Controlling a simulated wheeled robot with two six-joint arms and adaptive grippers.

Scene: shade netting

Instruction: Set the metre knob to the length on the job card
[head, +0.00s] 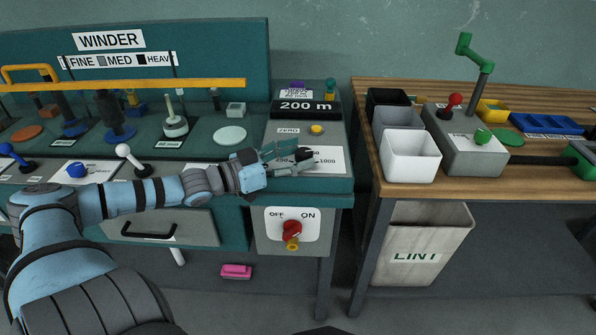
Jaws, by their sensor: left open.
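The metre knob (305,153) is small and black, on a white scale plate (332,158) at the right end of the winder bench; a mark of 1000 shows on the plate. My left gripper (298,158) is open, its fingers reaching from the left to the knob, one on the far side and one on the near side. The fingers hide part of the scale, and I cannot tell whether they touch the knob. The display (306,107) above reads 200 m. A white card (296,94) stands behind the display, its print too small to read. My right gripper is not in view.
A yellow button (316,129) marked ZERO sits just behind the knob. A red OFF/ON switch (291,230) is on the panel below. A yellow bar (120,86) crosses the winder.

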